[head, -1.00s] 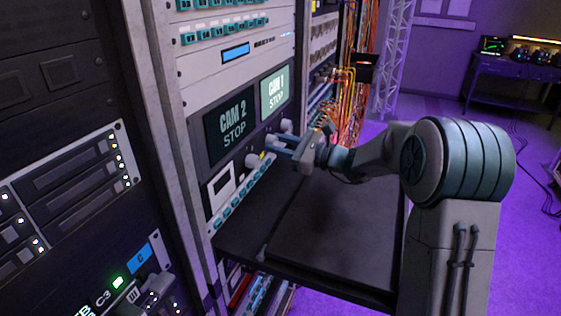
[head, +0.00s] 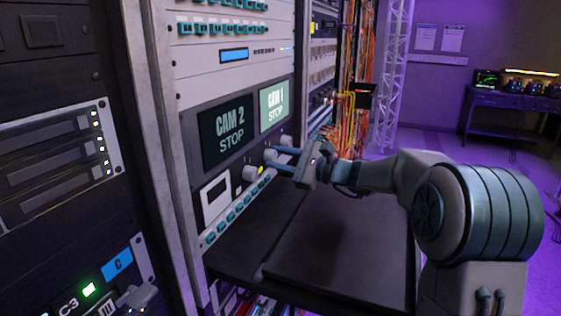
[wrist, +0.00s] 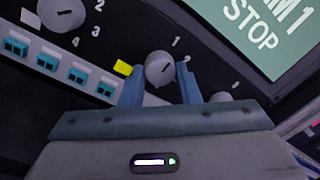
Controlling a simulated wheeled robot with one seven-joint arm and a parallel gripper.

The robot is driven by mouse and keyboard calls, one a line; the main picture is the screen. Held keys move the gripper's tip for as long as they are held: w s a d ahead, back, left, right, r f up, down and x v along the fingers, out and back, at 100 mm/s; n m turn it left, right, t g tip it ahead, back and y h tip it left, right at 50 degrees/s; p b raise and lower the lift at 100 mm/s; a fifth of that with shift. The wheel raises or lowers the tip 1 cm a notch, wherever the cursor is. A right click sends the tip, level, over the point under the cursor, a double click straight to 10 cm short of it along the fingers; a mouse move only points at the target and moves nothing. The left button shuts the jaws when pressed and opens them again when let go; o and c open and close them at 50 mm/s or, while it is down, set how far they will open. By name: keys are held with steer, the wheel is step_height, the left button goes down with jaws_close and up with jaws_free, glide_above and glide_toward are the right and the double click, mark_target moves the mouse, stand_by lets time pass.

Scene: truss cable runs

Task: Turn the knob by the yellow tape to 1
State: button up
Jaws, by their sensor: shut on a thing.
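The yellow tape (wrist: 122,68) is just left of the knob and also shows in the head view (head: 261,170). My gripper (wrist: 160,72) has its blue-grey fingers on both sides of this knob, shut on it. In the head view the fingers reach the middle knob (head: 270,156).
Another knob (wrist: 62,12) is at upper left in the wrist view, near a row of teal buttons (wrist: 47,60). A third knob (wrist: 222,97) sits close to the right finger. The CAM 1 screen (head: 273,105) reads STOP. A black shelf (head: 335,245) juts out below my arm.

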steer(key=o, duration=1)
steer(key=shift+c, duration=0.2)
steer(key=b+v, duration=0.1)
steer(key=v, duration=1.2)
steer(key=shift+s+d, duration=0.15)
steer(key=shift+d, duration=0.25)
